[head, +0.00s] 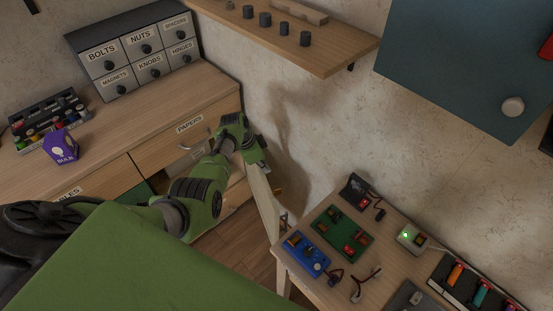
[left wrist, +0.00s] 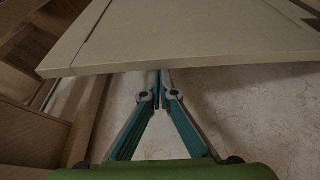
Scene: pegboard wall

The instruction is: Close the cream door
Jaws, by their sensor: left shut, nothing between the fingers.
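The cream door (head: 264,203) stands open, swung out from the wooden cabinet below the counter. In the head view I see it as a narrow upright panel beside the wall, partly hidden by my left gripper. In the left wrist view the cream door (left wrist: 190,35) fills the top as a broad pale panel, with its edge running across. My left gripper (head: 263,163) is at the upper part of the door. Its fingers (left wrist: 160,88) are shut and empty, with the tips at the door's edge. I cannot tell whether they touch it. My right gripper is not in view.
The counter (head: 185,95) holds a labelled drawer unit (head: 130,55) and a purple box (head: 61,146). A drawer labelled PAPERS (head: 190,126) is under it. A table (head: 335,287) with electronic boards stands close to the door's right. A shelf (head: 330,55) and a teal cabinet door (head: 455,60) hang above.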

